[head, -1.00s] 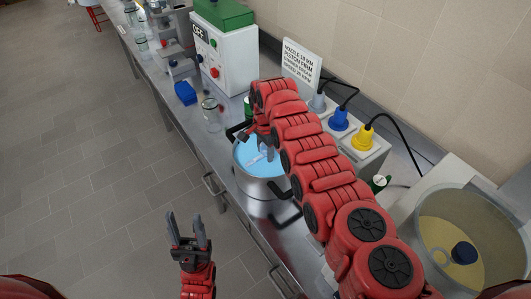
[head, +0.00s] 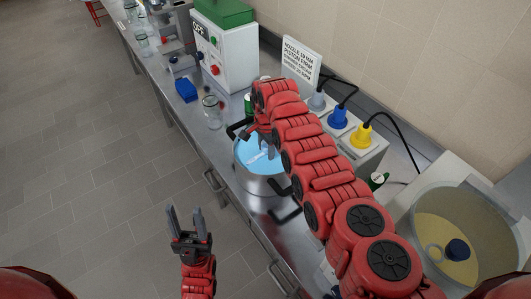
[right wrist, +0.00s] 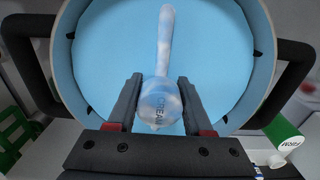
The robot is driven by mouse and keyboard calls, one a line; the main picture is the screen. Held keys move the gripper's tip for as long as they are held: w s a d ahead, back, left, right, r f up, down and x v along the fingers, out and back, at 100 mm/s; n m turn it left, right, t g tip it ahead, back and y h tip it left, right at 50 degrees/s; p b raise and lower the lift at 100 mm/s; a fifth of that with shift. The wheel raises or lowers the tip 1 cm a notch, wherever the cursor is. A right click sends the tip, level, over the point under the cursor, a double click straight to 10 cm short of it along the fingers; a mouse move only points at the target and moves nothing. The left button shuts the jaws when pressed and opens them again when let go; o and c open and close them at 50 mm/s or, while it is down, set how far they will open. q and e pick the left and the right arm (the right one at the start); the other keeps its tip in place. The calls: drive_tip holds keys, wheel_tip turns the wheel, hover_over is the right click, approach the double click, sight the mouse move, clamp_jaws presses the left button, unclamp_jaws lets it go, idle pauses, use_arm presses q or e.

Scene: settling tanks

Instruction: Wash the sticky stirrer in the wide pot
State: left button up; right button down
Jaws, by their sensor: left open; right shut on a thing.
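The wide pot (head: 262,186) is a steel pot with dark handles on the bench, holding light blue liquid. It fills much of the right wrist view (right wrist: 262,62). The stirrer (right wrist: 165,50) is a pale, whitish, cloudy tool with a slim shaft and a broad lettered end. My right gripper (right wrist: 160,103) is shut on this broad end, over the pot. The shaft points across the blue liquid; how deep it sits I cannot tell. In the head view my right gripper (head: 266,150) is partly hidden by its arm. My left gripper (head: 185,214) is open and empty over the floor.
A white control box (head: 226,50), a blue block (head: 186,90) and a glass jar (head: 212,112) stand further along the bench. Coloured plugs (head: 338,118) with cables are behind my right arm. A large tub (head: 425,215) with yellowish contents is at right.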

drive_tip(key=shift+s+d+r+p, duration=0.15)
drive_tip(key=shift+s+d+p, duration=0.2)
drive_tip(key=shift+p, duration=1.2)
drive_tip(key=shift+s, duration=0.1)
